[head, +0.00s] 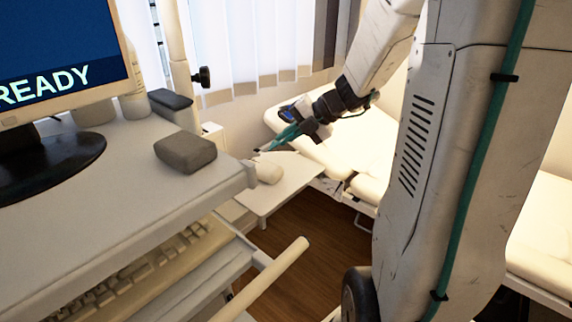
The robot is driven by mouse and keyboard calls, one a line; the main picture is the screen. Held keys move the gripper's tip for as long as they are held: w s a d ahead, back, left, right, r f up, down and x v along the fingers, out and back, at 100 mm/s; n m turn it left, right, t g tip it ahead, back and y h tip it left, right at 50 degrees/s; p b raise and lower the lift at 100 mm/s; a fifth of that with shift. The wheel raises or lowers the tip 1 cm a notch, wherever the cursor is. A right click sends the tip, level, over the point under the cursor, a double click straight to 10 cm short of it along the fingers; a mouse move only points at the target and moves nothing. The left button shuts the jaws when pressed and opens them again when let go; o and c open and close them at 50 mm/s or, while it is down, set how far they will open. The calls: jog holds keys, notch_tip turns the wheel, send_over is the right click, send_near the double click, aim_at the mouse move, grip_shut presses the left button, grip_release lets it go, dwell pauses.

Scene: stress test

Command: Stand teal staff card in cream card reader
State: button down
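My gripper (285,135) is beyond the cart's right edge, above a small cream side shelf, pointing down and to the left. A narrow teal shape (284,133) shows at its end; I cannot tell whether it is the teal staff card or part of the gripper. The fingers are too small to tell open from shut. A small rounded cream thing (268,171) sits on the shelf just below the gripper tip, apart from it in the picture. It may be the cream card reader; no slot shows.
The side shelf (285,190) is otherwise bare. The grey cart top (120,185) holds a monitor (60,55) reading READY, a grey block (185,151) and a dark-topped box (172,105). A keyboard (140,270) and push handle (270,275) are lower. A cream couch (350,150) stands behind.

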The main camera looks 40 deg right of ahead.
jog(key=shift+f, duration=2.4)
jog(key=c, duration=1.8)
grip_release()
jog(key=shift+v, duration=4.05)
